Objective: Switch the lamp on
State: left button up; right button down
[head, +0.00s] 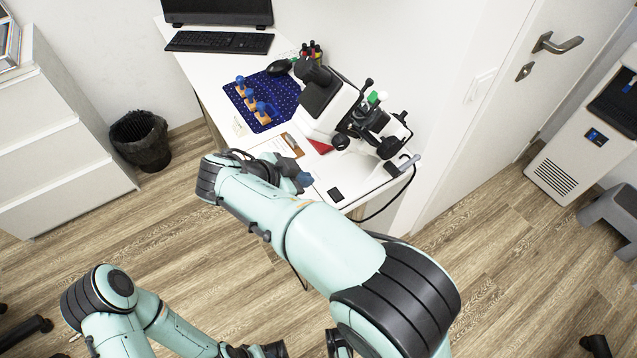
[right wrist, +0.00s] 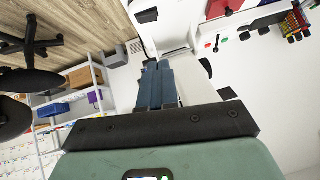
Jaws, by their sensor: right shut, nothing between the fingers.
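I cannot make out a lamp that I am sure of in either view. A white switch plate (head: 481,86) is on the wall left of the door. A white and black microscope (head: 345,108) stands on the white desk (head: 372,178). My right gripper (head: 304,181) is over the desk's near part, in front of the microscope, and partly hidden by my arm. Its blue-grey fingers are together and empty in the right wrist view (right wrist: 156,84). My left gripper (head: 262,350) is low at the bottom edge, mostly cut off; its fingers do not show clearly.
A blue mat (head: 278,88) with several blue-topped pieces, a keyboard (head: 219,42) and a mouse (head: 279,67) are on the desk. A black bin (head: 141,141) stands left of it. A door handle (head: 556,43) is at the right. The wooden floor is mostly open.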

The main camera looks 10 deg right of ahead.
jog(key=b, duration=0.1)
send_over(336, 194)
jog(key=a, duration=0.3)
jog(key=f, duration=0.7)
jog(key=shift+s+d, duration=0.15)
jog(key=shift+d, duration=0.05)
jog(key=shift+w+f+b, duration=0.2)
jog(key=shift+f+b, duration=0.1)
jog(key=shift+f, duration=0.9)
jog(key=shift+w+a+f, duration=0.15)
jog(key=shift+f, duration=0.55)
